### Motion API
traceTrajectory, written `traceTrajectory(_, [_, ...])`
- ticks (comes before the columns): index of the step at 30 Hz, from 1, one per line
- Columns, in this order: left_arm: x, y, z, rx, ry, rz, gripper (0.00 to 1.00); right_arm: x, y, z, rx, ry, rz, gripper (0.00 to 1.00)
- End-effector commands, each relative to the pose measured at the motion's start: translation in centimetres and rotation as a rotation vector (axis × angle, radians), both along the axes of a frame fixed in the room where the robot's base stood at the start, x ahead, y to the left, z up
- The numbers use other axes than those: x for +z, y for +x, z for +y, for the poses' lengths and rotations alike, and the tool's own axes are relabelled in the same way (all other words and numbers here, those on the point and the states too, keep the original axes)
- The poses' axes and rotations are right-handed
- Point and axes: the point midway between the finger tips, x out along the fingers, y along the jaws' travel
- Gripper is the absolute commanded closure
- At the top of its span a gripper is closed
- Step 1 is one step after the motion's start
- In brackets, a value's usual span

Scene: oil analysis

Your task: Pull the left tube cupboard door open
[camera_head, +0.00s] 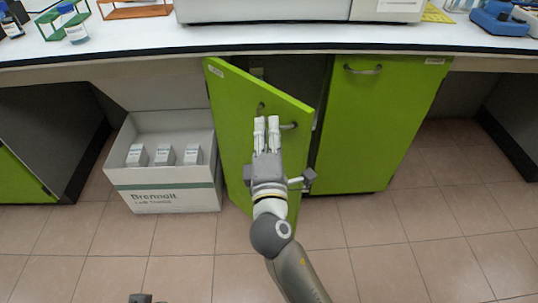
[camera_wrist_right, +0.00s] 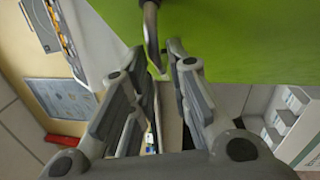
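The green left tube cupboard door (camera_head: 236,120) stands partly open, swung outward, with a dark gap between it and the cupboard. Its metal handle (camera_head: 290,126) is partly hidden by my right gripper (camera_head: 267,122). In the right wrist view, the handle (camera_wrist_right: 150,25) reaches down between the tips of my right gripper (camera_wrist_right: 156,62). The fingers are apart, with free space beside the bar; the handle is close to the left-hand finger, and I cannot tell if they touch. A small dark part of my left gripper (camera_head: 140,298) shows at the bottom edge; its fingers are not clear.
The green right door (camera_head: 370,125) is closed. A white carton (camera_head: 165,198) with small boxes stands on the floor left of the open door. The white countertop (camera_head: 130,38) overhangs the doors. The tiled floor (camera_head: 400,250) in front is clear.

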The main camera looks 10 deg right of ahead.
Motion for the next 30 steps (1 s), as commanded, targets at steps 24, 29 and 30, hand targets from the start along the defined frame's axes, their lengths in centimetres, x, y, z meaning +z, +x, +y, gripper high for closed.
traceTrajectory(24, [0.0,0.0,0.0,0.000,0.000,-0.001,1.00,-1.4,-10.0,1.3,-0.002,-0.001,0.001,0.83])
traceTrajectory(29, [0.0,0.0,0.0,0.000,0.000,-0.001,1.00,-1.4,-9.9,1.3,-0.002,-0.001,0.001,0.83])
traceTrajectory(30, [0.0,0.0,0.0,0.000,0.000,-0.001,1.00,-1.4,-9.9,1.3,-0.002,0.000,0.001,0.88])
